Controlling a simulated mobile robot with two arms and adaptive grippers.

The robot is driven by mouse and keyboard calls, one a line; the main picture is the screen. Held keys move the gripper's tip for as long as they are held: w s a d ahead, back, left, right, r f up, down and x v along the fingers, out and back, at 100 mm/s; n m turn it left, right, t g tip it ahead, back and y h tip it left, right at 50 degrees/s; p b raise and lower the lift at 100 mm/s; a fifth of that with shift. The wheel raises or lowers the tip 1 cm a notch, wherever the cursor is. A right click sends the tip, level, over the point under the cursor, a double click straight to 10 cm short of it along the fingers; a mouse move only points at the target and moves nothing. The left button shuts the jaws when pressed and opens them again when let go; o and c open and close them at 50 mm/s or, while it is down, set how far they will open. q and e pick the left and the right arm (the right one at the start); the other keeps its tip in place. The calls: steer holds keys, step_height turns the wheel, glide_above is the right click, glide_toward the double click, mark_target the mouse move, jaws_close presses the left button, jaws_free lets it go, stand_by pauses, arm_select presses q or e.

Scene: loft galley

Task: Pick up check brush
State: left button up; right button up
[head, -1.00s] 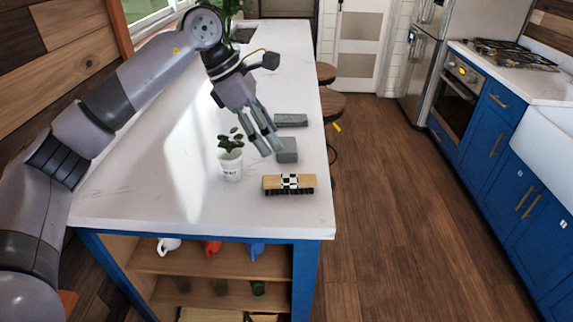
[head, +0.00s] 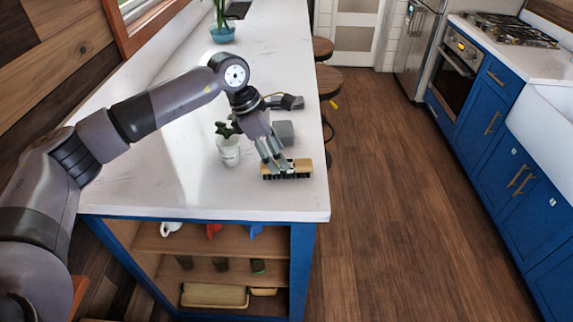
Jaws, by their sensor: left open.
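The check brush (head: 300,168) lies on the white countertop near its front right corner, bristles down. It has a light wooden body, and its checked middle is mostly hidden behind my left gripper. My left gripper (head: 274,168) is open, pointing down, with its fingertips at the left and middle part of the brush. I cannot tell whether the fingers touch it. My right gripper is not in view.
A small potted plant in a white cup (head: 229,150) stands just left of my left gripper. A grey block (head: 285,133) lies behind the brush. A blue pot (head: 222,34) stands farther back. The counter (head: 200,195) is clear in front.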

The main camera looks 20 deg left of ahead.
arm_select(q)
steer(key=p+x, duration=0.2)
steer(key=x, duration=0.2)
steer(key=shift+w+d, duration=0.2)
steer(key=shift+d, duration=0.1)
steer(key=shift+d+f, duration=0.1)
steer(key=shift+f, duration=0.15)
steer(key=c, duration=0.3)
jaws_close()
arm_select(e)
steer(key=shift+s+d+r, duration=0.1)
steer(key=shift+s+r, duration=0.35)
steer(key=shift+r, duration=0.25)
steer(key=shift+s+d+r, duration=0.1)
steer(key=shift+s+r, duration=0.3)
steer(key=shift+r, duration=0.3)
